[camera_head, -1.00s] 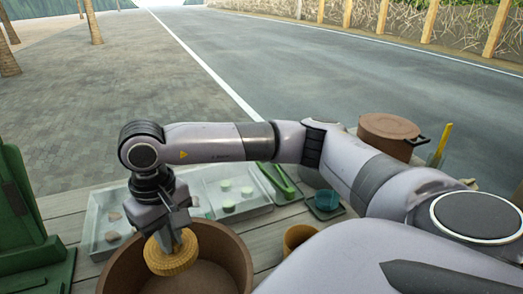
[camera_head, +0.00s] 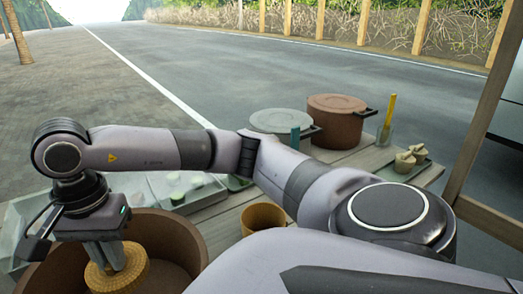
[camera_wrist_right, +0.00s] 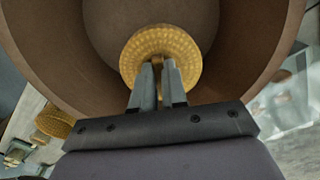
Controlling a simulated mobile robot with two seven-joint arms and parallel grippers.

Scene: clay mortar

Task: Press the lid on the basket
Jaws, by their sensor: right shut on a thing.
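A round yellow woven lid (camera_head: 128,274) is in the jaws of my right gripper (camera_head: 111,258). The fingers point down and are shut on the middle of the lid, as the right wrist view shows the lid (camera_wrist_right: 160,42) and fingers (camera_wrist_right: 158,75). The lid is over or inside a large brown bowl (camera_head: 183,246); I cannot tell whether it touches the bowl. A small yellow woven basket (camera_head: 262,220) stands right of the bowl, apart from the lid. It also shows in the right wrist view (camera_wrist_right: 54,122) at the left. My left gripper is out of view.
A clear tray (camera_head: 22,212) with small pieces lies behind the bowl. A grey lidded pot (camera_head: 280,121), a brown lidded pot (camera_head: 336,115), a glass (camera_head: 385,133) with a yellow stick and a small mortar-like group (camera_head: 408,160) stand at the back right. My right arm covers the table's middle.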

